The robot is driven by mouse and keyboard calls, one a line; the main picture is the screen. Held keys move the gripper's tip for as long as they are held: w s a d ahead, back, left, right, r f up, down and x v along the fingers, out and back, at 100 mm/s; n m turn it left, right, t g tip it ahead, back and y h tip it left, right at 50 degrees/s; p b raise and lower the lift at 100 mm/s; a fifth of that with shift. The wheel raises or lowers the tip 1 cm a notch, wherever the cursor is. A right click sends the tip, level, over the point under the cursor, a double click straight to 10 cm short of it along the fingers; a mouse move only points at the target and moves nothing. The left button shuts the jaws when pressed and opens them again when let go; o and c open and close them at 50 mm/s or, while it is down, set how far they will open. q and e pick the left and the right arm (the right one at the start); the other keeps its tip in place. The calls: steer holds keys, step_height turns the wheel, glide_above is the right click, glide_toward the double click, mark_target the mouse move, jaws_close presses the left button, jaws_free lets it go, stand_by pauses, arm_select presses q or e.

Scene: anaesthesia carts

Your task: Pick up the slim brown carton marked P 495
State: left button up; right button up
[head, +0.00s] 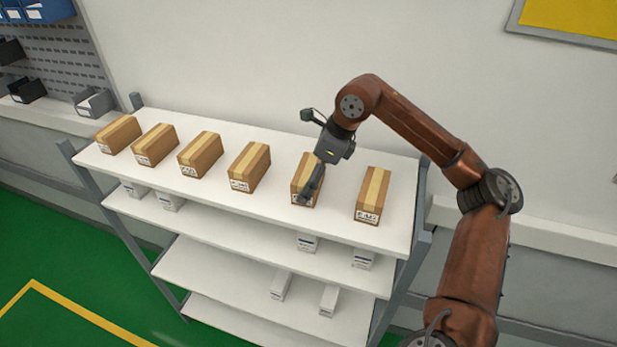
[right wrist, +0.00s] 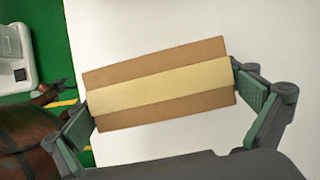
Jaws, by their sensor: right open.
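Several brown cartons with a pale tape stripe stand in a row on the top shelf. My right gripper (head: 308,188) is over the fifth carton from the left (head: 301,168), hiding part of it and its label. In the right wrist view this carton (right wrist: 160,85) lies lengthwise between the open fingers, one pad near each end. I cannot tell whether either pad touches it. The labels are too small to read surely, so I cannot tell which carton is marked P 495. My left gripper is not in view.
The neighbouring cartons (head: 249,167) and (head: 373,195) stand apart on either side, with bare white shelf (head: 335,215) between. Small white boxes (head: 307,242) sit on the lower shelves. A wall is behind, and grey posts (head: 415,215) stand at the shelf's ends.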

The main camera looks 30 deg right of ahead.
steer(key=c, duration=0.9)
steer(key=shift+r, duration=0.1)
steer(key=shift+c, duration=0.2)
